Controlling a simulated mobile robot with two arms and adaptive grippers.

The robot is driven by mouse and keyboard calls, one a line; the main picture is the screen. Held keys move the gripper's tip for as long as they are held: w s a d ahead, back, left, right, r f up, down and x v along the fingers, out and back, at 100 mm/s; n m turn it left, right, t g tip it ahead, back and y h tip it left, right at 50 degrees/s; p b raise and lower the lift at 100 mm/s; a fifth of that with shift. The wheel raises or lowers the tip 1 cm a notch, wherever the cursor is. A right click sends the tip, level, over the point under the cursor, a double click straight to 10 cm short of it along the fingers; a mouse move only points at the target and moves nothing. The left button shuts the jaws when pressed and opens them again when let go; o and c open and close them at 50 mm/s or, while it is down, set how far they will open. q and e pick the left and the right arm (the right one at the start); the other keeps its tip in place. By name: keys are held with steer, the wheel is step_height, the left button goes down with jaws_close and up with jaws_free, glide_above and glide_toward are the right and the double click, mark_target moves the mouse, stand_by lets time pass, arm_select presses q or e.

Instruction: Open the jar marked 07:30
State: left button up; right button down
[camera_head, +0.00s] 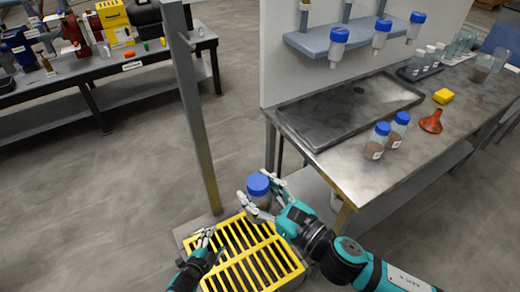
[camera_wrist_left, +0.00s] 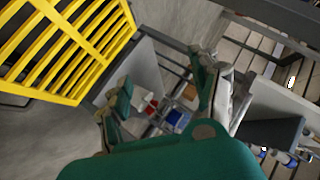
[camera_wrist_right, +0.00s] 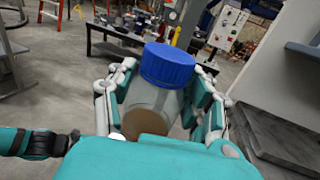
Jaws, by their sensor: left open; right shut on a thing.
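My right gripper (camera_head: 262,195) is shut on a clear jar with a blue lid (camera_head: 258,184), held upright above the yellow grating. In the right wrist view the jar (camera_wrist_right: 150,103) sits between the fingers, with brown matter at its bottom and its blue lid (camera_wrist_right: 168,64) on. No marking shows on its visible side. My left gripper (camera_head: 208,240) is open and empty, low over the left edge of the grating, apart from the jar. In the left wrist view its fingers (camera_wrist_left: 165,95) are spread. Two other blue-lidded jars (camera_head: 377,142) (camera_head: 397,130) stand on the bench; their labels are too small to read.
A yellow grating (camera_head: 246,262) lies below both grippers, beside a grey post (camera_head: 196,120). The bench (camera_head: 345,165) at right holds a shallow tray (camera_head: 350,108), an orange funnel (camera_head: 431,122) and a yellow block (camera_head: 443,96). Blue-capped bottles (camera_head: 338,42) hang from a shelf.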

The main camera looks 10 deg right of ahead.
arm_select(q)
steer(key=w+d+r+m+h, duration=0.4)
steer(key=d+r+m, duration=0.2)
steer(key=r, duration=0.5)
steer(key=w+d+r+m+h, duration=0.35)
steer(key=d+r+m, duration=0.25)
steer(key=r, duration=0.4)
steer(key=w+d+r+m+h, duration=0.4)
steer(key=r+m, duration=0.3)
steer(key=r, duration=0.4)
steer(key=s+d+r+m+g, duration=0.6)
steer(key=r+m+g, duration=0.25)
steer(key=m, duration=0.35)
steer(key=s+d+r+m+g, duration=0.65)
steer(key=r+m, duration=0.35)
steer(key=m, duration=0.2)
steer(key=s+a+r+m+g+y, duration=0.1)
steer(key=s+m+g+y, duration=0.2)
steer(key=s+m+y, duration=0.45)
steer(key=m+t+y, duration=0.7)
steer(key=m+y, duration=0.2)
steer(key=m, duration=0.6)
glide_above(260, 182)
steer(key=shift+s+f+n, duration=0.1)
steer(key=shift+f+n, duration=0.1)
steer(key=shift+n, duration=0.05)
steer(key=shift+f, duration=0.15)
step_height(260, 182, down, 8)
steer(key=shift+r, duration=0.25)
steer(key=shift+c, duration=0.5)
